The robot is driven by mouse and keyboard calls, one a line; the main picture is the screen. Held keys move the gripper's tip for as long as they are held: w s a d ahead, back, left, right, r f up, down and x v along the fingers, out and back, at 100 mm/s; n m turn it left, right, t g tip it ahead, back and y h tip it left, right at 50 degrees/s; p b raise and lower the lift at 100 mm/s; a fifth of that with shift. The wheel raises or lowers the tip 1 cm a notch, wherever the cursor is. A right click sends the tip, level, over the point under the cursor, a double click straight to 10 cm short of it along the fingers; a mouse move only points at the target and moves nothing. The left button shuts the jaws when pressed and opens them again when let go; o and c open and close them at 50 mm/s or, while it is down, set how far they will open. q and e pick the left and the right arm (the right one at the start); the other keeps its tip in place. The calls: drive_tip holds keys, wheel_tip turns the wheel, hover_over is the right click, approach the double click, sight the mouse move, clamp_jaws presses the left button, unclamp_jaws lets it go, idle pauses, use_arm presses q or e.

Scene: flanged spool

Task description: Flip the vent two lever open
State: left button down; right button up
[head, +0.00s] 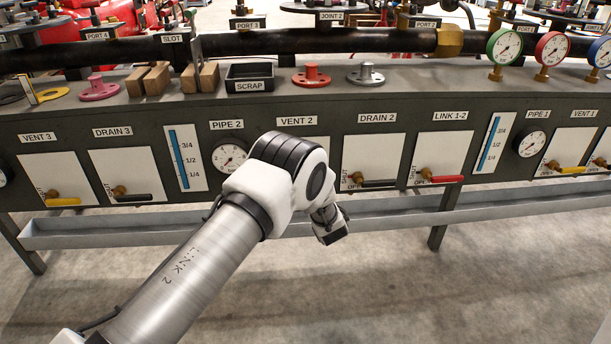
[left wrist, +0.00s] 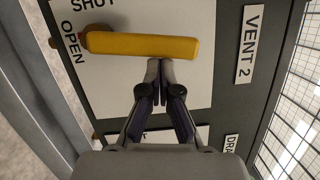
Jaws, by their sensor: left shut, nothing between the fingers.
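The vent two panel shows in the left wrist view with its "VENT 2" label (left wrist: 249,45), turned sideways. The yellow lever (left wrist: 140,44) reaches from its pivot at the picture's left toward the label, lying along the "SHUT" marking. The "OPEN" marking (left wrist: 73,43) is beside the pivot end. My left gripper (left wrist: 160,66) is shut and empty. Its fingertips are at the lever's lower side in the picture, past mid-length; I cannot tell if they touch it. In the head view my arm hides the lever and the fingers; the vent two label (head: 297,121) shows above it.
The drain two panel (head: 373,155) with its black lever is to the right. The pipe two gauge (head: 230,156) is to the left. A grey trough (head: 110,228) runs below the panels. A black scrap bin (head: 249,76) and wooden blocks (head: 157,79) stand on the ledge above.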

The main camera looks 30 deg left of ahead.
use_arm(q)
drive_tip(key=shift+s+a+r+n, duration=0.3)
drive_tip(key=shift+s+a+n, duration=0.15)
drive_tip(key=shift+a, duration=0.2)
idle(0.4)
drive_tip(key=s+d+p, duration=0.2)
drive_tip(key=s+d, duration=0.2)
drive_tip(key=d, duration=0.6)
drive_tip(key=shift+s+d, duration=0.35)
drive_tip(key=shift+s, duration=0.05)
